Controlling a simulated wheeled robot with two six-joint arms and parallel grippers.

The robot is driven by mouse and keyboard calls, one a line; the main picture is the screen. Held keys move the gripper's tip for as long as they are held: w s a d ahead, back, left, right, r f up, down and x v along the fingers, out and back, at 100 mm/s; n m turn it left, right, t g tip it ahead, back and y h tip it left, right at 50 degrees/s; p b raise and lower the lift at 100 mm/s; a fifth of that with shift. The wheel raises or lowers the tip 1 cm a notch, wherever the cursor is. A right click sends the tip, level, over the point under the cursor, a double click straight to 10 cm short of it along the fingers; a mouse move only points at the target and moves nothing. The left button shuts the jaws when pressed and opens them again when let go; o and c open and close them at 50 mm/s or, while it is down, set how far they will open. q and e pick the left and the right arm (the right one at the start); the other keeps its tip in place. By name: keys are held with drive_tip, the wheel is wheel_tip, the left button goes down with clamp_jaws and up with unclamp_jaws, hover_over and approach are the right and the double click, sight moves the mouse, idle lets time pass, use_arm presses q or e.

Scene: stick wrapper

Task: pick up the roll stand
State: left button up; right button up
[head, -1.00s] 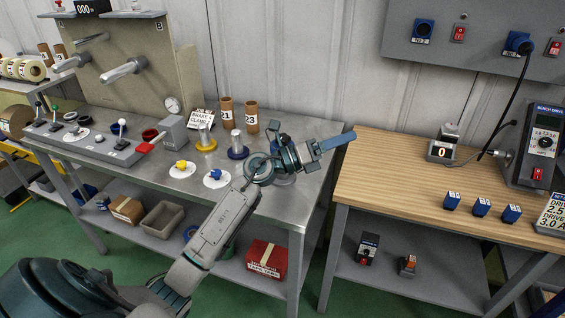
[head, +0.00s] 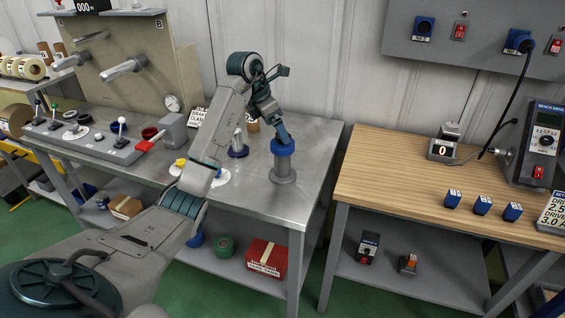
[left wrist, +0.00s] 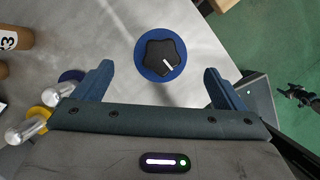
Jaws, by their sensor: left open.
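A grey post with a wide blue top (head: 284,165), which I take to be the roll stand, stands upright on the metal bench near its right end. In the left wrist view a round blue disc with a black star-shaped knob and a white line (left wrist: 161,68), seen from above, appears to be its top. My left gripper (head: 284,137) points down just over the blue top. In the left wrist view its two blue fingers (left wrist: 158,72) are spread wide, with the disc between and ahead of them and nothing held. My right gripper is not in view.
Metal posts on a blue base (head: 238,146) and a yellow base (left wrist: 28,127) stand nearby to the left. Numbered brown tubes (left wrist: 12,45) stand beyond them. The metal bench top (head: 312,150) is bare right of the stand. A wooden bench (head: 400,180) stands to the right.

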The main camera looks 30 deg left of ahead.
sight(283, 160)
use_arm(q)
drive_tip(key=p+x, duration=0.1)
drive_tip(key=x, duration=0.2)
drive_tip(key=shift+w+d+f, duration=0.1)
drive_tip(key=shift+f, duration=0.15)
drive_tip(key=shift+w+f+p, duration=0.1)
drive_tip(key=shift+f+p, duration=0.25)
drive_tip(key=shift+p, duration=0.05)
drive_tip(key=p+x, duration=0.1)
drive_tip(key=x, duration=0.2)
drive_tip(key=shift+w+d+f, duration=0.1)
drive_tip(key=shift+d+f, duration=0.05)
drive_tip(key=shift+f, duration=0.1)
drive_tip(key=shift+w+f, duration=0.15)
drive_tip(key=shift+f, duration=0.15)
drive_tip(key=shift+r, duration=0.1)
clamp_jaws()
